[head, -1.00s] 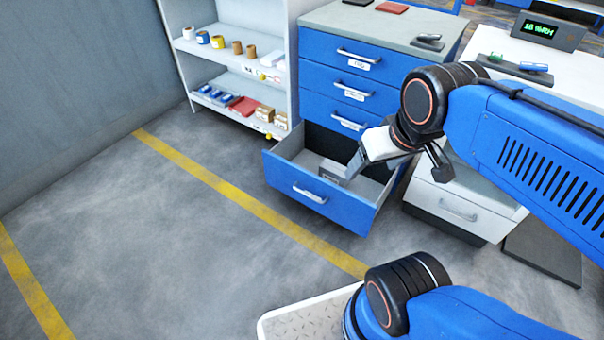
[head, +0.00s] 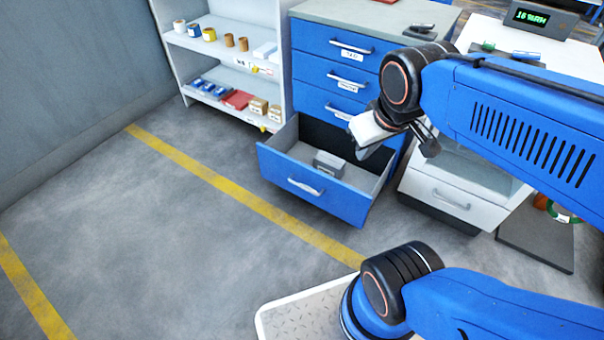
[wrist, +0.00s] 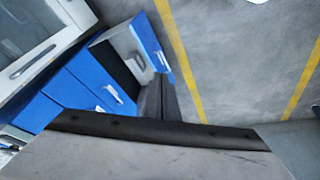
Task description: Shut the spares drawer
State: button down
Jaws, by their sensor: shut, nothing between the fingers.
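The spares drawer (head: 340,205) is the bottom drawer of the blue cabinet (head: 325,75). It is pulled well out, with a silver handle (head: 305,187) on its blue front. A small grey box (head: 329,163) lies inside it. My gripper (head: 362,152) is shut and empty, above the right rear part of the open drawer in the head view, apart from the handle. In the wrist view the drawer (wrist: 150,42) shows beyond my dark shut fingers (wrist: 168,103), which hide part of it.
A white shelf unit (head: 215,60) with tape rolls and boxes stands left of the cabinet. A white drawer unit (head: 440,195) stands close on the right. The grey floor (head: 190,240) with yellow lines is clear in front of the drawer.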

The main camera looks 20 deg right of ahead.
jog(key=w+a+f+n+g+h, duration=0.1)
jog(key=w+f+n, duration=0.45)
jog(key=w, duration=0.35)
jog(key=w+a+f+n+h, duration=0.1)
jog(key=w+f+n+h, duration=0.1)
jog(key=w+f+n, duration=0.45)
jog(key=w+a+f+n, duration=0.4)
jog(key=w+f+n, duration=0.2)
jog(key=f, duration=0.3)
jog(key=w+a+f+n, duration=0.4)
jog(key=w+f+n, duration=0.2)
jog(key=f, duration=0.2)
jog(key=shift+g, duration=0.3)
jog(key=x, duration=0.3)
jog(key=w+d+x, duration=0.1)
jog(key=x, duration=0.7)
jog(key=shift+w+d+r, duration=0.2)
jog(key=shift+d+r, duration=0.05)
jog(key=shift+r, duration=0.1)
jog(key=shift+w+d, duration=0.5)
jog(key=shift+d, duration=0.05)
